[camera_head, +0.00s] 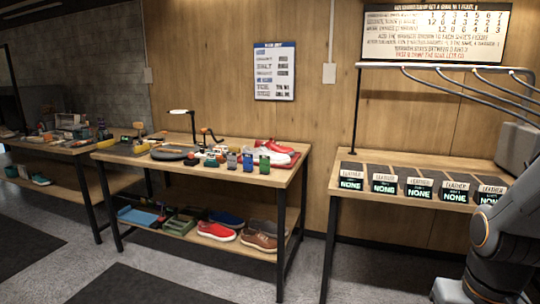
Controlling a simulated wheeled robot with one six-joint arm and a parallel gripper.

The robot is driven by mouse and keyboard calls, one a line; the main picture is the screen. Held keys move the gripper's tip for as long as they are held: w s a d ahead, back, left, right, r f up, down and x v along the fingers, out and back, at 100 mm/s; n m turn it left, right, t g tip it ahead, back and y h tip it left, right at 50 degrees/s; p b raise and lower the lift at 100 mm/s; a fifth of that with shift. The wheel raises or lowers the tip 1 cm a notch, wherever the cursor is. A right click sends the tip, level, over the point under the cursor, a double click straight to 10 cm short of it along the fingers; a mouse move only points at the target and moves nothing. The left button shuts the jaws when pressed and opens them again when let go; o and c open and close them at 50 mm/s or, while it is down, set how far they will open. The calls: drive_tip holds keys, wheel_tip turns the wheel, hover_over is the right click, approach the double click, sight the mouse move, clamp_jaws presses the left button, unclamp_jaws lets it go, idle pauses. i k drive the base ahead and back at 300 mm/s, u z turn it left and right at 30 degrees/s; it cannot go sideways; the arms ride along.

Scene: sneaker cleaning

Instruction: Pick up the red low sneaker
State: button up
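A red sneaker (216,231) with a white sole stands on the lower shelf of the middle workbench (216,172). Another red shoe (277,147) lies on the top of that bench near its right end, beside a white shoe (266,157). Both red shoes look low-cut, but they are small in the view. Part of my arm (503,245) shows at the right edge, far from both red shoes. My gripper is not in view, so whether it is open or shut is not shown.
Beside the lower red sneaker are a blue shoe (226,218) and a brown shoe (259,241). A right-hand table (420,198) holds several black cards reading NONE. Open floor (200,280) lies in front.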

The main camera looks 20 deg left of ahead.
sight(273, 145)
drive_tip(key=u, duration=0.65)
drive_tip(key=i, duration=0.55)
drive_tip(key=u, duration=1.2)
drive_tip(key=i, duration=1.45)
drive_tip(key=z, duration=0.65)
drive_tip(key=i, duration=0.7)
drive_tip(key=z, duration=0.7)
